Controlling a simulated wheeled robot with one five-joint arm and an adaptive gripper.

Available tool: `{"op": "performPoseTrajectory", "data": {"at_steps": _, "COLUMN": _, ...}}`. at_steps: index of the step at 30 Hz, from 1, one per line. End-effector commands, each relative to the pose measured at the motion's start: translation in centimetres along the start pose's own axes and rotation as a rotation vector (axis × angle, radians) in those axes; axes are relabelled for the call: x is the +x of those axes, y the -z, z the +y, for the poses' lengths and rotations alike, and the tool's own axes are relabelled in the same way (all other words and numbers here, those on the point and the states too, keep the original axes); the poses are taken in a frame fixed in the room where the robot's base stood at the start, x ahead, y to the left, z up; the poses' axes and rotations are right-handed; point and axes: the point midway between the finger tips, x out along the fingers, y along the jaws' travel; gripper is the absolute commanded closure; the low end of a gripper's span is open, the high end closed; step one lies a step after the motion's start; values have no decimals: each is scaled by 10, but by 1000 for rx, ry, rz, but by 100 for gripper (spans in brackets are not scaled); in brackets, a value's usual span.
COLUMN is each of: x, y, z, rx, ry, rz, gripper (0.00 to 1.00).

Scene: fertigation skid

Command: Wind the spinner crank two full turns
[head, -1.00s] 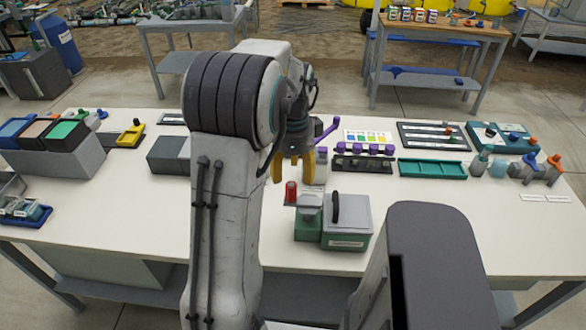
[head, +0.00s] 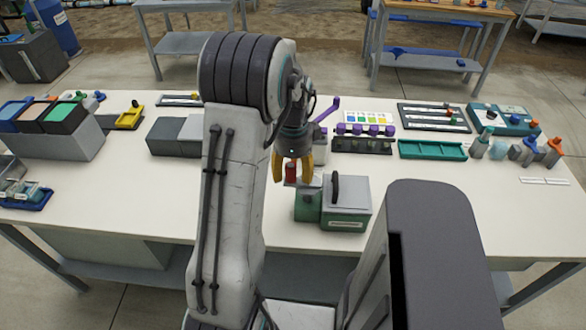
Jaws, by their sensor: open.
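The spinner is a green box with a grey lid (head: 350,191) and a black handle (head: 335,187), near the front middle of the white table. A smaller green block (head: 307,207) at its left side carries the crank, whose upright knob is red (head: 290,172). My gripper (head: 293,179) points down over the crank with its yellow fingers open. The red knob shows between the two fingers in the picture. I cannot tell whether either finger touches it. The crank's grey arm is partly hidden by the fingers.
Behind my gripper are a purple lever (head: 328,110) and a dark rack with purple knobs (head: 362,145). A teal tray (head: 432,149) lies to the right, and a grey box (head: 178,136) to the left. The table front left of the spinner is clear.

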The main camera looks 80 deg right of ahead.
Motion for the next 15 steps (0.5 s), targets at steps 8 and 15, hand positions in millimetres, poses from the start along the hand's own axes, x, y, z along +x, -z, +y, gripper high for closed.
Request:
{"op": "performPoseTrajectory", "data": {"at_steps": 8, "x": 0, "y": 0, "z": 0, "rx": 0, "ry": 0, "rz": 0, "gripper": 60}}
{"op": "performPoseTrajectory", "data": {"at_steps": 15, "x": 0, "y": 0, "z": 0, "rx": 0, "ry": 1, "rz": 0, "gripper": 81}}
